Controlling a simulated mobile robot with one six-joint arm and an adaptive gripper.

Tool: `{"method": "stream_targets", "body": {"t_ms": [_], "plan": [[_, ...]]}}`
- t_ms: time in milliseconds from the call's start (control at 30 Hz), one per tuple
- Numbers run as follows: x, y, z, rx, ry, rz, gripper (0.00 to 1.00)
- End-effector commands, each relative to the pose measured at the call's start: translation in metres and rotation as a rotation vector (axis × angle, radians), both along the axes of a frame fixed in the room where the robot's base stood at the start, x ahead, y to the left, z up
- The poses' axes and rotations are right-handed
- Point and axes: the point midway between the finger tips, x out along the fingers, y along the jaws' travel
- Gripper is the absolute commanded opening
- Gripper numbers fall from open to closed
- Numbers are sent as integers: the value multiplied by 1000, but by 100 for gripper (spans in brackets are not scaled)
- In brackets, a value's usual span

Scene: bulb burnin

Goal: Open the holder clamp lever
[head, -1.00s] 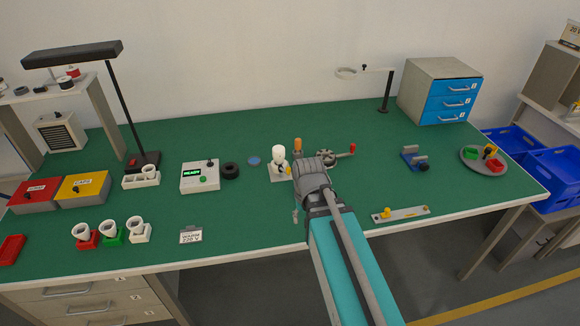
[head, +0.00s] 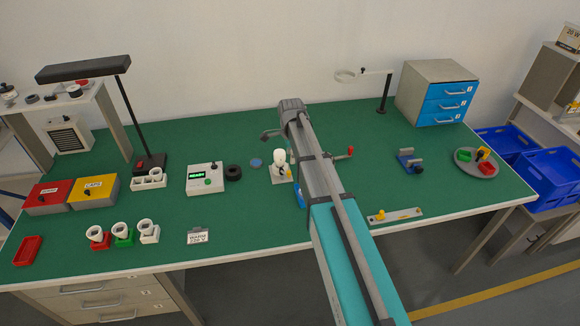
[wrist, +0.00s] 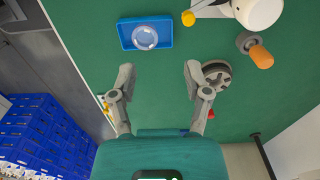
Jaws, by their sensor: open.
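The holder with a white bulb (head: 280,156) stands near the middle of the bench. A small yellow lever tip (head: 289,174) shows low at its right side. In the wrist view the white bulb (wrist: 264,10) is cut off at the top right, and the yellow lever tip (wrist: 188,18) sticks out to its left. My gripper (wrist: 158,72) is open and empty, pointing down. It is above the bench and apart from the lever.
A blue tray (wrist: 125,37) with a clear round piece lies left of the lever. A tester box (head: 204,178) and lamp stand left. Green bench between is clear.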

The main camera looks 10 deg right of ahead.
Motion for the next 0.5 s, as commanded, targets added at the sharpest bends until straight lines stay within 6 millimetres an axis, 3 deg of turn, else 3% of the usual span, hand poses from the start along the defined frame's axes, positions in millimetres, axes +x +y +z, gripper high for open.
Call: {"method": "stream_targets", "body": {"t_ms": [33,200,500], "plan": [[16,0,8,0,0,-58,62],[37,0,15,0,0,-213,62],[44,-1,16,0,0,-286,62]]}}
